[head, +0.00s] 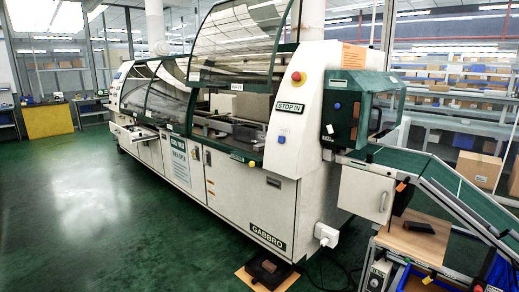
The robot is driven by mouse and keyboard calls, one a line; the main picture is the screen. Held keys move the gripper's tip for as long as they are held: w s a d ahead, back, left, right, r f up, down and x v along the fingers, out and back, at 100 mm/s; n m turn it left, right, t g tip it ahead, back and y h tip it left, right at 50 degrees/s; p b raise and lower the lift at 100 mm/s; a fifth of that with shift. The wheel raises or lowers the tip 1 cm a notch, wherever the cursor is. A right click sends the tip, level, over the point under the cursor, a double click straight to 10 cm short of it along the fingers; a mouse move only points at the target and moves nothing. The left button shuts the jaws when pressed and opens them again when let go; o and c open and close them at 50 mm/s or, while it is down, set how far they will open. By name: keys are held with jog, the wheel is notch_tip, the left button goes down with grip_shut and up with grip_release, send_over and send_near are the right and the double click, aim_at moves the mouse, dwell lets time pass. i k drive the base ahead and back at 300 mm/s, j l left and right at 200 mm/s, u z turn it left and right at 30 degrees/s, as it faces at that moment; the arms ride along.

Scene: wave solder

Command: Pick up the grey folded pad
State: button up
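A small dark grey flat item (419,227) lies on a wooden-topped bench (405,243) at the lower right of the head view. It may be the grey folded pad, but it is too small to tell whether it is folded. The bench stands just in front of the right end of the big machine. My gripper is not in view.
A long cream and green machine (280,205) fills the middle. A green conveyor (440,180) slopes down at its right. A dark tray (268,268) on a brown board and black cables lie on the floor near the bench. The green floor (95,215) at left is clear.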

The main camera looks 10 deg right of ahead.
aim_at(261, 147)
jog(key=i+u, duration=0.45)
jog(key=i, duration=0.25)
jog(key=i+j+u, duration=0.1)
jog(key=i+u, duration=0.2)
jog(key=i, duration=0.65)
jog(key=i+l+u, duration=0.1)
jog(key=i+u, duration=0.15)
jog(key=i, duration=0.7)
jog(key=i+z, duration=0.15)
jog(key=i, duration=0.5)
jog(key=i+j+z, duration=0.1)
jog(key=i, duration=0.5)
jog(key=i+j+z, duration=0.15)
jog(key=i, duration=0.5)
